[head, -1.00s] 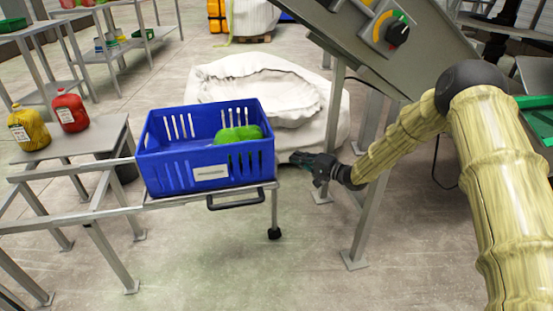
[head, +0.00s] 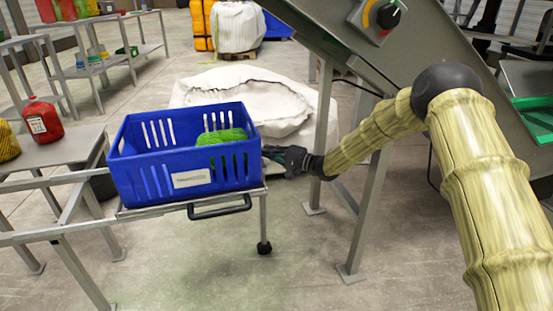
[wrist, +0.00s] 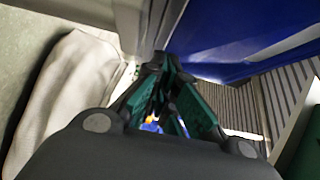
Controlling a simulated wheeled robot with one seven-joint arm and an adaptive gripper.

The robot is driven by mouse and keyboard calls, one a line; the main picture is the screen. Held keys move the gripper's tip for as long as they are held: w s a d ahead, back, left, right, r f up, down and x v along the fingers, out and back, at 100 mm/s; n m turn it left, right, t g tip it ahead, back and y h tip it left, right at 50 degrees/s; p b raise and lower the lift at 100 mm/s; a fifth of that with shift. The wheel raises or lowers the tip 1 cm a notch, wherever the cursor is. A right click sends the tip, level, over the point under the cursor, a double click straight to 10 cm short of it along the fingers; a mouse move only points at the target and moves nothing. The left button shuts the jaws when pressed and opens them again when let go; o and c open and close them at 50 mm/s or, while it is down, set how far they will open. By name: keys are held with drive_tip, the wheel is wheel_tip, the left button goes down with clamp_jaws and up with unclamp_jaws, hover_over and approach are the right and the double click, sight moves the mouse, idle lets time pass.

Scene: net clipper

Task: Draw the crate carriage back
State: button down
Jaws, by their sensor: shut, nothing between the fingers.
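The crate carriage (head: 258,193) is a grey metal frame on rails with a black handle (head: 220,208) along its front side and a leg with a black foot at its right end. A blue slotted crate (head: 185,177) stands on it, with a green item (head: 221,136) inside. My gripper (head: 268,152) is shut and empty at the right side of the crate, close to its wall. I cannot tell whether it touches. In the wrist view, my gripper (wrist: 155,68) has its fingertips together, and the blue crate wall (wrist: 225,35) is at the upper right.
A large white sack (head: 215,86) stands behind the crate. An inclined grey conveyor (head: 385,65) with legs rises at the right. The floor in front is clear.

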drive_tip(key=shift+b+x, duration=0.45)
drive_tip(key=shift+x, duration=0.6)
drive_tip(key=shift+a, duration=0.15)
